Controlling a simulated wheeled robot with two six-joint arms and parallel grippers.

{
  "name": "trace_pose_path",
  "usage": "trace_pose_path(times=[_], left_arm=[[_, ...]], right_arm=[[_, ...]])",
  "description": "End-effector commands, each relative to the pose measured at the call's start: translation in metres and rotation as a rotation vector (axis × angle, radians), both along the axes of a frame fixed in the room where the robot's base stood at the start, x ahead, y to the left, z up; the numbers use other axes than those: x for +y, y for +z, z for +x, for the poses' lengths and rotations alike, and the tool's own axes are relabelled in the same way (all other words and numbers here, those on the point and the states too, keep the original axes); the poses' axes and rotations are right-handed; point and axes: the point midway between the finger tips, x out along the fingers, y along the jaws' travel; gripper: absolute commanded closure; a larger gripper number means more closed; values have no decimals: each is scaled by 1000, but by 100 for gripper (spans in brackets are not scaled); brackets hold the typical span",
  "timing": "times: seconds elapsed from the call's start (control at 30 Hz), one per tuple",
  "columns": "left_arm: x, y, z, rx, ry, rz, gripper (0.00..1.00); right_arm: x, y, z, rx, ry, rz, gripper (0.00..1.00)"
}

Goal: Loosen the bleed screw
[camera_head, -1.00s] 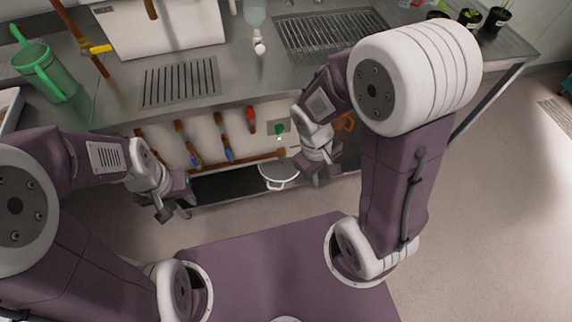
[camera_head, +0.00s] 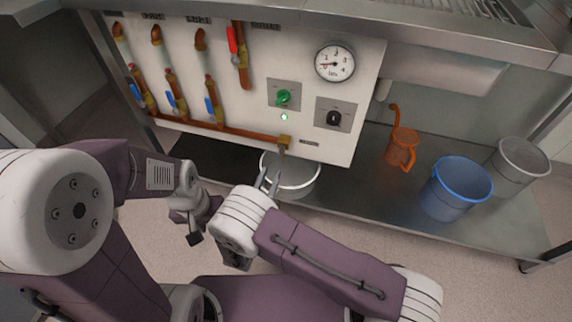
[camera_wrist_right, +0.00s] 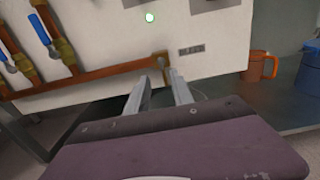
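A brass end fitting (camera_head: 284,141) sits at the right end of the horizontal copper pipe, low on the white panel. It also shows in the right wrist view (camera_wrist_right: 161,61), a little beyond my fingertips. A bleed screw cannot be told apart from this fitting. My right gripper (camera_head: 268,180) is below the fitting, its two fingers pointing up toward it. In the right wrist view the gripper (camera_wrist_right: 157,76) has its fingers apart with nothing between them. My left gripper (camera_head: 204,222) hangs low at left, away from the panel; its fingers are unclear.
A round metal pan (camera_head: 298,178) stands under the fitting. The white panel (camera_head: 330,150) carries blue-handled valves, a red-handled valve, a green knob (camera_head: 284,97), a black knob (camera_head: 334,118) and a gauge (camera_head: 335,63). An orange jug (camera_head: 402,147) and blue bucket (camera_head: 457,187) stand right.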

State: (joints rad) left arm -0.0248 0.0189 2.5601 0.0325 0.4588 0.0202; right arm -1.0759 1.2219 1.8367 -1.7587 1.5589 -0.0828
Motion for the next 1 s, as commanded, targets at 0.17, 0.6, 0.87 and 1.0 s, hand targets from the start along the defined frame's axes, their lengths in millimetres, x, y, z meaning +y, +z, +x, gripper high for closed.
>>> trace_pose_path(times=[0.17, 0.6, 0.87, 1.0], left_arm=[[0, -12, 0, -1, 0, 0, 64], [0, -49, 0, 0, 0, 0, 64], [0, -48, 0, 0, 0, 0, 64], [0, -48, 0, 0, 0, 0, 64]], right_arm=[[-8, -2, 18, 0, -9, 3, 72], [-30, 0, 85, 2, -8, 4, 72], [-30, 2, 87, 4, -7, 2, 72], [-30, 2, 87, 4, -7, 2, 100]])
